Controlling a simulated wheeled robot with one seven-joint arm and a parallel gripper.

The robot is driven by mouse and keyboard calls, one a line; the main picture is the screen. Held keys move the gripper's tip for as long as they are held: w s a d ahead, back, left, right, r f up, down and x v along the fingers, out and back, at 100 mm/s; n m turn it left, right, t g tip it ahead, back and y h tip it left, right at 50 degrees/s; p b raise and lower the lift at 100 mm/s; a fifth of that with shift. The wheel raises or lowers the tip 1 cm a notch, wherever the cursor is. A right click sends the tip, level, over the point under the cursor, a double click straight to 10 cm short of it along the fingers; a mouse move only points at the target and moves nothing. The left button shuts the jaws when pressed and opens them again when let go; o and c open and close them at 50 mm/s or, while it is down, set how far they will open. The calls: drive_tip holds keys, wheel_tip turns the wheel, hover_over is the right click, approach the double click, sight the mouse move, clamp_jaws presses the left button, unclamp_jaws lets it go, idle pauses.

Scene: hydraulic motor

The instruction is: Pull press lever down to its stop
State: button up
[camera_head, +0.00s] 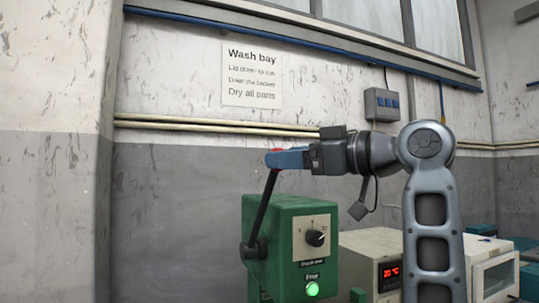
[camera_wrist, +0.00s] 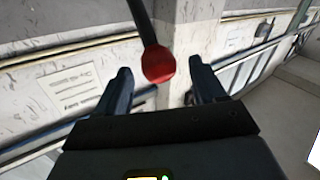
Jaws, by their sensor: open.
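The press lever (camera_head: 263,208) is a black rod on the left side of a green press housing (camera_head: 272,230). It stands raised, leaning a little right toward its top. Its red knob (camera_wrist: 158,64) shows between my two fingers in the wrist view, with gaps visible on both sides. In the head view my gripper (camera_head: 273,159) is level with the lever's top, its blue fingers hiding most of the knob. My gripper is open; whether a finger touches the knob cannot be told.
The green housing has a dial (camera_head: 315,237) and a lit green lamp (camera_head: 312,289) labelled "Free". A pale box with a red temperature display (camera_head: 390,276) stands to the right. Pipes (camera_head: 215,126) and a wash bay sign (camera_head: 251,76) are on the wall behind. Left of the lever looks clear.

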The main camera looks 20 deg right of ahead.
drive_tip(key=shift+p+x, duration=0.45)
drive_tip(key=shift+x, duration=1.9)
clamp_jaws()
